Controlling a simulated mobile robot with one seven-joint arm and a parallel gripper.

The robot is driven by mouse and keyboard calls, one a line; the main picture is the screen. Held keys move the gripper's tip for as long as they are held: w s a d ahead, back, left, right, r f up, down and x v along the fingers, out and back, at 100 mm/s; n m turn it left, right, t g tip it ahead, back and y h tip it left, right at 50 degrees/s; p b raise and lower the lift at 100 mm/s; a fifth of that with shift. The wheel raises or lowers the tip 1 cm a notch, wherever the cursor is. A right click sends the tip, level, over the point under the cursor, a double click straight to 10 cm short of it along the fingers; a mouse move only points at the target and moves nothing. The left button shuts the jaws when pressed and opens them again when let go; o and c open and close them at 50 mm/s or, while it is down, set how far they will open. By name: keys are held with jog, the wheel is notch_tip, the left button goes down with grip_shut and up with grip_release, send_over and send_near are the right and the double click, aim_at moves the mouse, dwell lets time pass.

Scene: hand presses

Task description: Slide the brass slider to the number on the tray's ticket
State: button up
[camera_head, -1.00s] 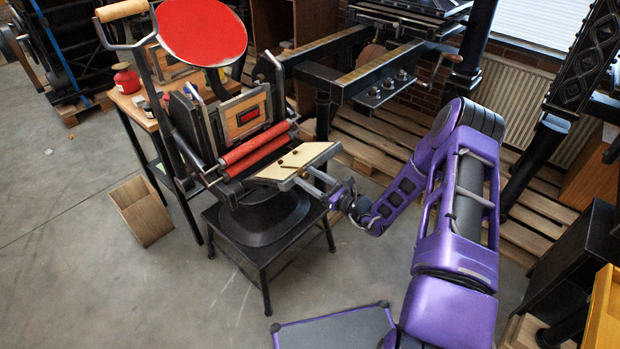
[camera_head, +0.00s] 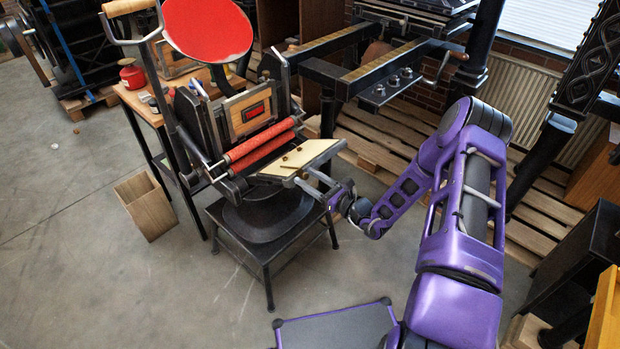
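A black hand press stands on a low black stand. Its cream board (camera_head: 291,166) slopes in front of two red rollers (camera_head: 262,147). Small dark brownish pieces (camera_head: 291,163) lie on the board; I cannot tell whether one is the brass slider. No ticket or number is readable, and I cannot tell which part is the tray. My gripper (camera_head: 318,186) is at the board's front right edge, with its fingers pointing left. It is too small in the picture to tell whether the fingers touch anything or are open or shut.
The press has a red disc (camera_head: 208,28) on top and a long lever with a wooden handle (camera_head: 128,7) at its left. A wooden box (camera_head: 146,206) stands on the floor at left. A larger black press (camera_head: 385,82) on pallets stands behind.

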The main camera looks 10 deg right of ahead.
jog(key=shift+s+d, duration=0.1)
jog(key=v, duration=1.7)
